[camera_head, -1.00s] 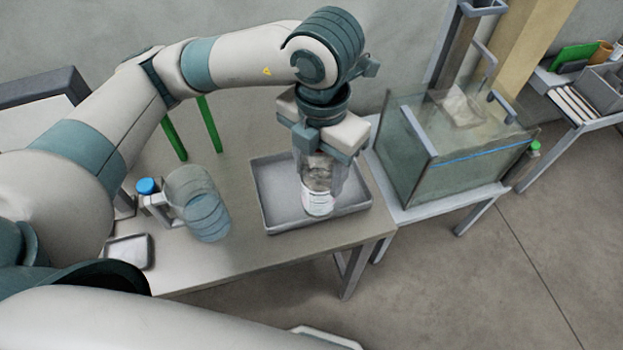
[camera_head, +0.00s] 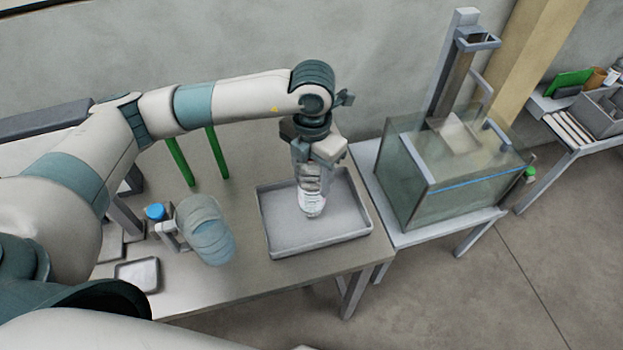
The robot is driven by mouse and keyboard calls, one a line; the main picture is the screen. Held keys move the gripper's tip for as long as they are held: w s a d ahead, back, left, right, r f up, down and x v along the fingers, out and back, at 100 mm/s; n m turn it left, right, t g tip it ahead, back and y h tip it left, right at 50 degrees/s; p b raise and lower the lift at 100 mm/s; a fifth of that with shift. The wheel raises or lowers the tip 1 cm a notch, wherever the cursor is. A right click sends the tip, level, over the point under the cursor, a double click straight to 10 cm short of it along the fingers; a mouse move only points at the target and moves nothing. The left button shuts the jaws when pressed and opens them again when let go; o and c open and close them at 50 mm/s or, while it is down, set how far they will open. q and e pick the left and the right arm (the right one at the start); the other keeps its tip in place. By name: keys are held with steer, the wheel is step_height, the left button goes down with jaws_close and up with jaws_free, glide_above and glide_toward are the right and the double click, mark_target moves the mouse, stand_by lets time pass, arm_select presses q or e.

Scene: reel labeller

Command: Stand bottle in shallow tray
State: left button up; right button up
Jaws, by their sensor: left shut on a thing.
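A clear bottle with a white label (camera_head: 312,203) is upright in the head view, over the middle of the shallow grey tray (camera_head: 280,241). My left gripper (camera_head: 316,165) points down from above and is shut on the bottle's upper part. The gripper hides the bottle's top. I cannot tell whether the bottle's base touches the tray floor. The tray lies flat on the table near its right end, with its floor bare around the bottle. My right gripper is not in view.
A large clear jug-like container (camera_head: 206,230) and a blue cap (camera_head: 155,212) are left of the tray. A small tray (camera_head: 137,274) lies at the front left. Green posts (camera_head: 216,153) rise behind. A glass tank (camera_head: 445,180) stands close on the right.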

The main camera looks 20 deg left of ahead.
mark_target(312, 186)
arm_select(q)
steer(key=shift+w+a+f, duration=0.2)
steer(key=shift+w+f, duration=0.05)
steer(key=shift+w, duration=0.05)
step_height(312, 186, down, 3)
steer(key=shift+r+p, duration=0.1)
steer(key=shift+p, duration=1.1)
steer(key=shift+f, duration=0.55)
